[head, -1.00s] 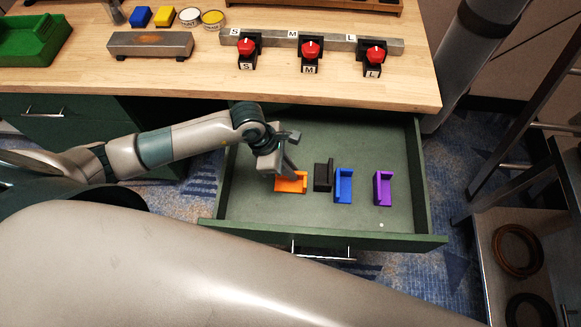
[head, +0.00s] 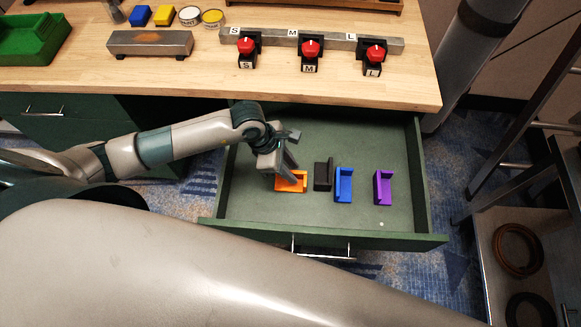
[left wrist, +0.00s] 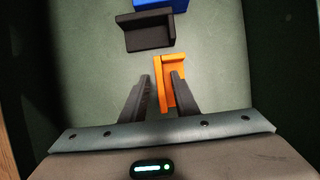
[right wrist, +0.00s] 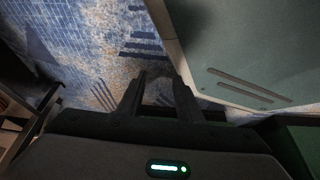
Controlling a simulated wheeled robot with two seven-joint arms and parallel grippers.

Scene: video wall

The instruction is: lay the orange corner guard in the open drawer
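The orange corner guard (head: 291,184) lies on the floor of the open drawer (head: 270,215), at the left of a row of guards. My left gripper (head: 284,168) is over its left part, pointing down. In the left wrist view the fingers (left wrist: 160,86) stand apart, with the orange guard (left wrist: 171,68) showing between and beyond them; the right finger covers part of it. Contact cannot be told. My right gripper (right wrist: 157,88) is open and empty over the blue carpet, away from the drawer's inside.
A black guard (head: 323,176), a blue guard (head: 343,184) and a purple guard (head: 383,187) lie to the right in the drawer. The worktop (head: 200,85) overhangs the drawer's back, with red-knobbed fixtures (head: 310,50). The drawer's rear right floor is clear.

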